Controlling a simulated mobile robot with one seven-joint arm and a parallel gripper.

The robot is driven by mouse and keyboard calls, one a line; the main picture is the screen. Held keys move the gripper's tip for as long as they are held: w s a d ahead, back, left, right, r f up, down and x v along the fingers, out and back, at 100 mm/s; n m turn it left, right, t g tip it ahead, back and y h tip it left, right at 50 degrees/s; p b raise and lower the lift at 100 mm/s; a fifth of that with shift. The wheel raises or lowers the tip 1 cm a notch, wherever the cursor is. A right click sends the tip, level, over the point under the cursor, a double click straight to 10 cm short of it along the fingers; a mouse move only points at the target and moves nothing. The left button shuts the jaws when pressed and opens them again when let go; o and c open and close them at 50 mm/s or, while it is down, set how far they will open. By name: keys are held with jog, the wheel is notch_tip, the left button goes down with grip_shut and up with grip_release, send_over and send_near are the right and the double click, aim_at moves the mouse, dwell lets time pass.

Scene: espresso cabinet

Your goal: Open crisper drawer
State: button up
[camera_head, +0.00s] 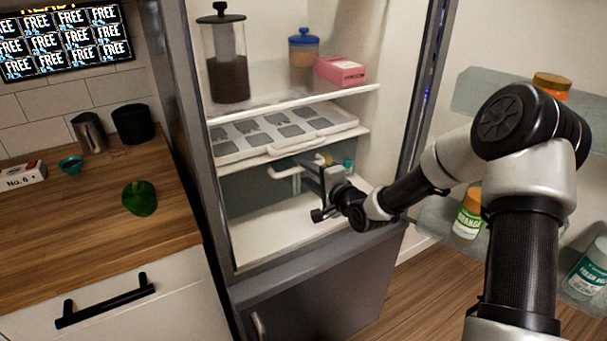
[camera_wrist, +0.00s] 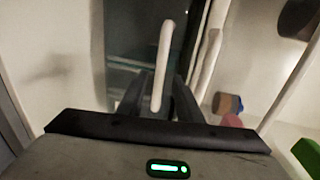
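The crisper drawer is the dark-fronted bin (camera_head: 250,192) low in the open fridge, under the tray shelf. Its pale bar handle (camera_head: 281,173) sticks out at the front and also shows upright in the wrist view (camera_wrist: 162,60). My gripper (camera_head: 312,172) is at the right part of this handle. In the wrist view, the two dark fingers of my gripper (camera_wrist: 162,92) stand either side of the handle, with narrow dark gaps beside it. They look open around it; contact is not clear. My gripper hides the drawer's right part in the head view.
A white tray (camera_head: 275,136), a coffee press (camera_head: 225,60), a blue-lidded jar (camera_head: 303,52) and a pink box (camera_head: 340,71) sit on upper shelves. The open fridge door with bottles (camera_head: 467,214) is at right. A wooden counter (camera_head: 85,210) is at left. The fridge floor in front is clear.

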aim_at(302, 170)
jog(key=shift+x, duration=1.6)
grip_shut()
